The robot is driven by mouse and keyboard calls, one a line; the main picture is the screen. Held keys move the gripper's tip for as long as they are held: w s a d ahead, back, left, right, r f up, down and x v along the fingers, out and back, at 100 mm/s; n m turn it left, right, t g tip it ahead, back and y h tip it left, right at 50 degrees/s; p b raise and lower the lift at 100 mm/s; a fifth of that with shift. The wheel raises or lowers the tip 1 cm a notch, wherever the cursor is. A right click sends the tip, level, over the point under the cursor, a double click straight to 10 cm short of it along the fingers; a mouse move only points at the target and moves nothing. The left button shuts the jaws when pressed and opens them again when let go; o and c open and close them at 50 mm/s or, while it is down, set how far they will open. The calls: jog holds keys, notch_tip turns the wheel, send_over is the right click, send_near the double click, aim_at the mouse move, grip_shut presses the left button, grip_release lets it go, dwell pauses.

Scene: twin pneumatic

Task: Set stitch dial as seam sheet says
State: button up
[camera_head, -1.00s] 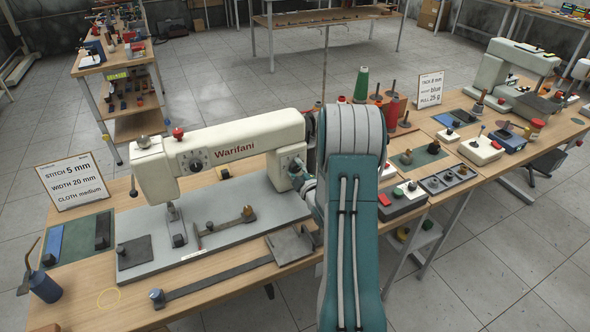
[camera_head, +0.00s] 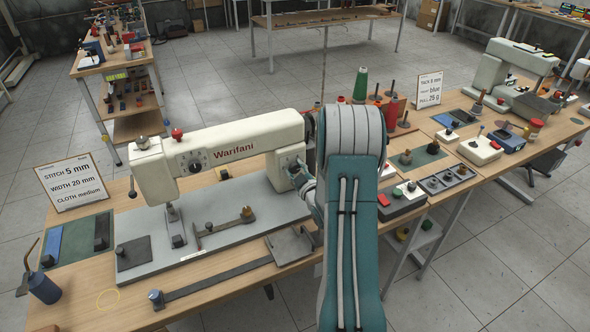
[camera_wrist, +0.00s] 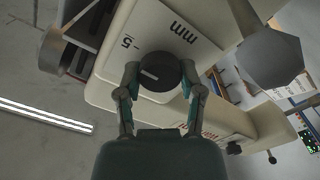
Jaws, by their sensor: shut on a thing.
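The seam sheet (camera_head: 75,180) stands at the left of the table and reads stitch 5 mm, width 20 mm, cloth medium. The cream sewing machine (camera_head: 235,135), marked Warifani, stands on a grey base. In the wrist view, a round black stitch dial (camera_wrist: 165,66) sits on a white plate marked "mm", with a 5 at its upper left. The dial's white line points left in that view. My gripper (camera_wrist: 160,76) is shut on the dial, one finger each side. In the head view, my gripper (camera_head: 300,172) is at the machine's right end, where it hides the dial.
Another black dial (camera_head: 194,168) is on the machine's front. A blue oil can (camera_head: 44,288) stands at the table's left corner. A long grey bar (camera_head: 215,285) lies along the front edge.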

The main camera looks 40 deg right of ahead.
jog(key=shift+s+a+f, duration=0.1)
jog(key=shift+s+f, duration=0.05)
jog(key=shift+f, duration=0.2)
jog(key=o, duration=1.2)
jog(key=shift+c, duration=0.2)
jog(key=shift+r, duration=0.1)
jog(key=shift+r, duration=0.1)
jog(key=v, duration=1.1)
jog(key=shift+s, duration=0.35)
